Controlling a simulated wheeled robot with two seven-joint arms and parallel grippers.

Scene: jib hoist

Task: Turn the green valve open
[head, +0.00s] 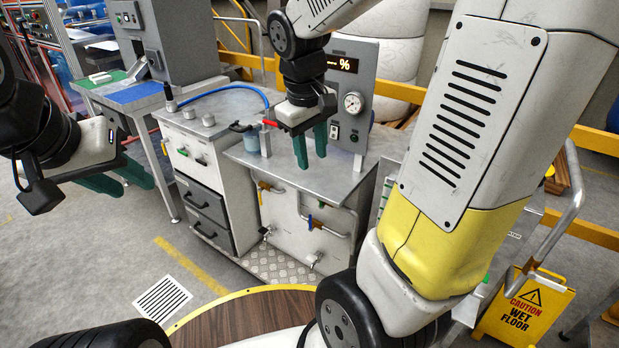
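A small green piece (201,161) shows on the front of the left grey cabinet; it is too small to tell whether it is the valve's handle or how it is turned. My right gripper (311,148) has green fingers apart and empty, pointing down in front of the gauge panel, over the right cabinet's top. My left gripper (119,178) is open and empty, left of the cabinets, its green fingers apart and pointing right.
A panel with a gauge (353,103) rises behind. A yellow wet-floor sign (525,305) stands at lower right. Grey floor is clear at left.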

